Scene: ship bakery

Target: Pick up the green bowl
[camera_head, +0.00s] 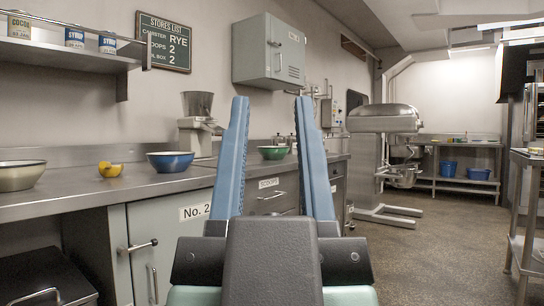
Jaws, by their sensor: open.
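The green bowl (272,153) is small, with a pale rim, and sits upright toward the far end of the steel counter. In the picture it shows between the two blue fingers of my gripper (272,100). My gripper is in the foreground, its fingers spread wide with nothing between them. The bowl is well beyond the fingertips and not touched. The fingers hide parts of the counter on either side of it.
A blue bowl (170,161), a yellow item (110,169) and a cream bowl (20,175) stand on the counter (140,184). A large mixer (385,150) stands on the floor at right. Open floor (450,240) lies right of the counter.

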